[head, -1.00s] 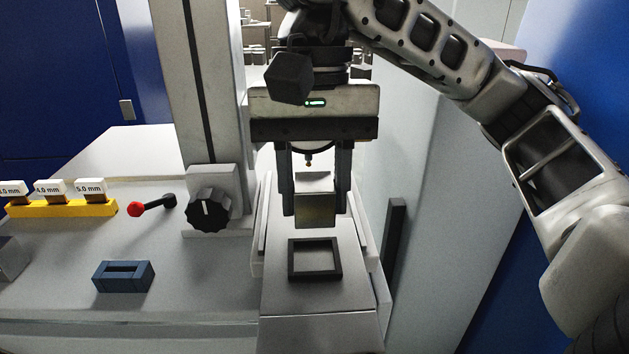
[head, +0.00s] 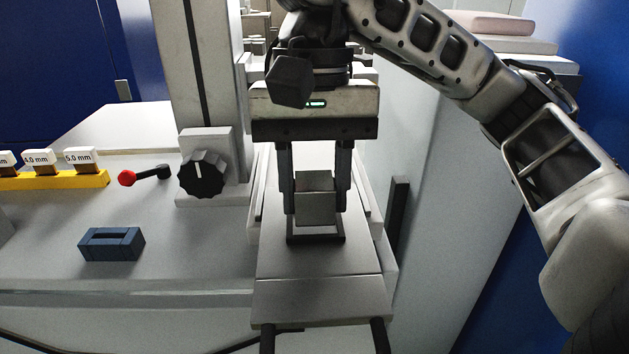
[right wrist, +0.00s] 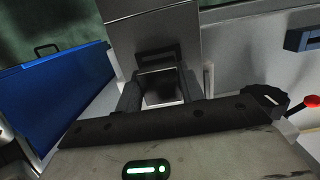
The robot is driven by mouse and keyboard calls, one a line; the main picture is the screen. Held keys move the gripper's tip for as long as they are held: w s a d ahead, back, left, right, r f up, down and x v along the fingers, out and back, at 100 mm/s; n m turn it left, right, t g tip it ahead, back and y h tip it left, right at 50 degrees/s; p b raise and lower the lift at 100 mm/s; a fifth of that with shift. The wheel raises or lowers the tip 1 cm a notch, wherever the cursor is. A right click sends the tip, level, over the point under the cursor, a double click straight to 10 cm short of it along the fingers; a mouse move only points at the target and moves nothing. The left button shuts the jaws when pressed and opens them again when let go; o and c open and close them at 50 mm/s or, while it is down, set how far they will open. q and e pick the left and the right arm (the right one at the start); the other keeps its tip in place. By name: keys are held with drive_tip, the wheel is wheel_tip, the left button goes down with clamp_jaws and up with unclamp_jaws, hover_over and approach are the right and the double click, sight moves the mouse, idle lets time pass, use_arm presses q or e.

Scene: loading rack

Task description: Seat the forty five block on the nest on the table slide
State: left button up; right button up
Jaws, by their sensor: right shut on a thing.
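My right gripper (head: 316,212) is shut on the forty five block (head: 316,207), a grey metal block with a lighter top face. The block is between the two dark fingers, and it also shows in the right wrist view (right wrist: 161,90). The nest (head: 316,240) is a dark square frame on the grey table slide (head: 318,264). In the head view the block's lower end is at the nest, hiding much of its opening. I cannot tell whether the block is inside the frame or just above it. Part of the nest (right wrist: 157,54) shows beyond the block in the right wrist view. My left gripper is out of view.
A black knob (head: 202,174) and a red-tipped lever (head: 128,177) are left of the slide. A yellow rack (head: 60,181) with labelled pieces and a blue slotted block (head: 111,244) sit further left. A dark upright bar (head: 399,206) stands right of the slide.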

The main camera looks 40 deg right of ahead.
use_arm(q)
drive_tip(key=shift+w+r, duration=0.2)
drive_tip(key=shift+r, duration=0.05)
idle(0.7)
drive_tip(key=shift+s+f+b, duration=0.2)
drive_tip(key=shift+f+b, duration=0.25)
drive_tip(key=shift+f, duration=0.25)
use_arm(e)
drive_tip(key=shift+f, duration=0.6)
drive_tip(key=o, duration=1.3)
drive_tip(key=shift+c, duration=0.2)
drive_tip(key=shift+r, duration=0.35)
use_arm(q)
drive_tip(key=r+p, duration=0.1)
drive_tip(key=p, duration=0.2)
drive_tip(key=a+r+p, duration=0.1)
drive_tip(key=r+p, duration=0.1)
drive_tip(key=p, duration=0.1)
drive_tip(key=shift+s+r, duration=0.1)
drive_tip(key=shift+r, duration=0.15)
use_arm(e)
wheel_tip(320, 180, up, 15)
drive_tip(key=w+d, duration=0.1)
drive_tip(key=w, duration=0.1)
